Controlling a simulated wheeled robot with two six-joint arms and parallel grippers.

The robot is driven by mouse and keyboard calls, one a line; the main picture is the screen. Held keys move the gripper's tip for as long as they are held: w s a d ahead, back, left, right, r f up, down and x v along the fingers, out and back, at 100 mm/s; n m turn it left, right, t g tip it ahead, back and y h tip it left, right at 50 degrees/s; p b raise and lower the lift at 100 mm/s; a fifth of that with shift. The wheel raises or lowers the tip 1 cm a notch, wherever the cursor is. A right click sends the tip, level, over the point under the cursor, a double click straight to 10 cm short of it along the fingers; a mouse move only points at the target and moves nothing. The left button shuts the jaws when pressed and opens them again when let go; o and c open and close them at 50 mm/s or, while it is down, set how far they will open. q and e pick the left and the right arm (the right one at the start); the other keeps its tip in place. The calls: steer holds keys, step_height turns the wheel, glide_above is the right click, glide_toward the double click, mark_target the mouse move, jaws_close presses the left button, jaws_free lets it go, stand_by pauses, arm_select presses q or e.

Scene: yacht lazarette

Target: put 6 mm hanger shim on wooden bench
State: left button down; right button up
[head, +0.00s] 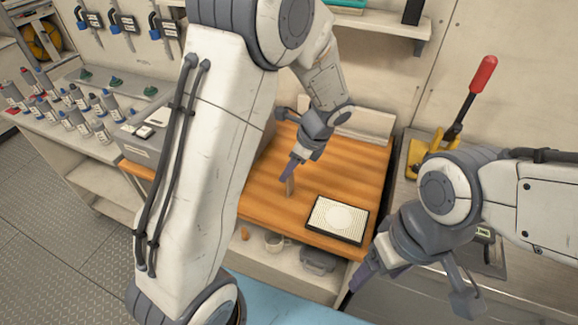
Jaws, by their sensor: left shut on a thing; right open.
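My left gripper (288,173) is shut on a small thin brownish piece, which appears to be the 6 mm hanger shim (290,186). The piece points down from the fingertips, low over the orange-brown wooden bench (265,198); I cannot tell whether it touches the wood. The fingers hide its upper part. My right gripper (412,291) is open and empty, to the right of the bench's front corner.
A black-framed tray with a ribbed pale surface (337,220) lies on the bench's front right. A grey box (150,133) stands at its left. A yellow device with a red-handled lever (481,75) is at the right.

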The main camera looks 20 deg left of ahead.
arm_select(q)
steer(key=shift+c, duration=1.7)
jaws_free()
steer(key=shift+f, duration=0.1)
steer(key=v, duration=1.2)
steer(key=s+d+n+h, duration=0.2)
steer(key=s+d+n, duration=0.2)
steer(key=s, duration=0.7)
steer(key=s+d+f+n+h, duration=0.1)
steer(key=s+d+n+h, duration=0.2)
steer(key=s, duration=0.9)
steer(key=d+n, duration=0.2)
steer(key=n, duration=0.2)
steer(key=shift+s+f+h, duration=0.15)
steer(key=shift+s+h, duration=0.1)
steer(key=shift+h, duration=0.05)
steer(key=shift+d, duration=0.1)
